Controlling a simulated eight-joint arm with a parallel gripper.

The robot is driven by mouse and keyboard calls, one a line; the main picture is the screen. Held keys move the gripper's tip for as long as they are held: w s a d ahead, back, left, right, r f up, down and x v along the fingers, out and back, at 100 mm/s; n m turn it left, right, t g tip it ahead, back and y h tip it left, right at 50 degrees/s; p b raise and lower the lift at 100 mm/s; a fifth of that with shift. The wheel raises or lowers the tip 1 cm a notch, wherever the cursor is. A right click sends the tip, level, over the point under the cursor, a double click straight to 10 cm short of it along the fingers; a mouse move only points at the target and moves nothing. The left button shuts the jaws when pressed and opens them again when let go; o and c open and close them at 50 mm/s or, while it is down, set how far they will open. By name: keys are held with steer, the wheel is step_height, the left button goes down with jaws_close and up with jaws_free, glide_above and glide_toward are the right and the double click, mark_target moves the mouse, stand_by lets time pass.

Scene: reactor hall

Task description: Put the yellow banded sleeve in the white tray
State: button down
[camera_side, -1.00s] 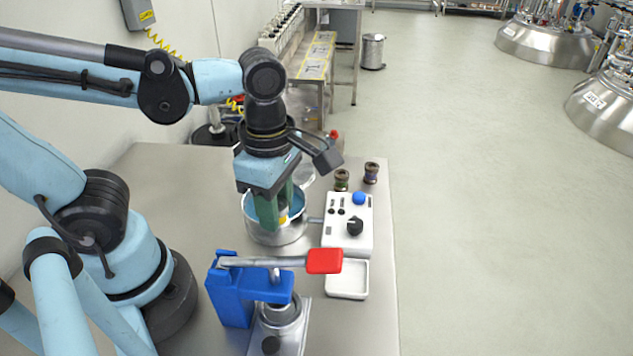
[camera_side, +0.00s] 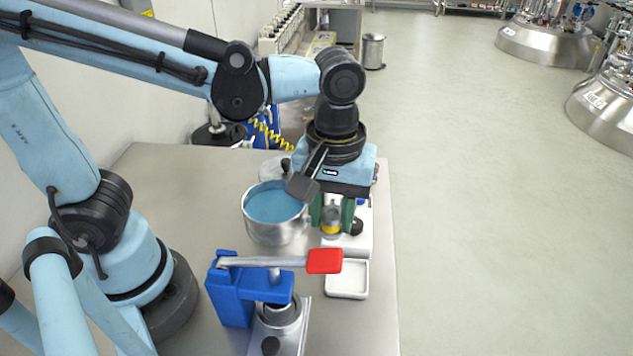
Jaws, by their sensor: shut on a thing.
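My gripper (camera_side: 332,222) is shut on the yellow banded sleeve (camera_side: 331,220), a small grey piece with a yellow band between its green fingers. It holds the sleeve above the near part of the white control box. The white tray (camera_side: 347,293) lies on the table nearer the camera, below and slightly right of the gripper in the picture. The tray looks empty.
A steel pot (camera_side: 274,232) with a blue inside stands left of the gripper. A blue lever press (camera_side: 240,290) with a red handle (camera_side: 324,261) reaches close to the tray's left side. The white control box (camera_side: 358,243) is partly hidden by the gripper.

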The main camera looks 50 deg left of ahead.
mark_target(348, 278)
steer(key=shift+w+d+f+m, duration=0.35)
steer(key=shift+f+m, duration=0.7)
steer(key=shift+f, duration=0.75)
steer(key=shift+w+d+f+m, duration=0.4)
steer(key=shift+f+m, duration=0.6)
steer(key=shift+f, duration=0.85)
steer(key=shift+w+d+f+m, duration=0.2)
steer(key=shift+d+f+m, duration=0.3)
steer(key=shift+f+m, duration=0.95)
steer(key=shift+f+n, duration=0.4)
steer(key=shift+f, duration=0.05)
steer(key=c, duration=0.8)
jaws_free()
steer(key=shift+o, duration=0.2)
step_height(348, 278, up, 12)
steer(key=a+m+t, duration=0.1)
steer(key=a+t, duration=0.6)
steer(key=a, duration=0.9)
steer(key=shift+w+a+r, duration=0.15)
steer(key=shift+w+r, duration=0.1)
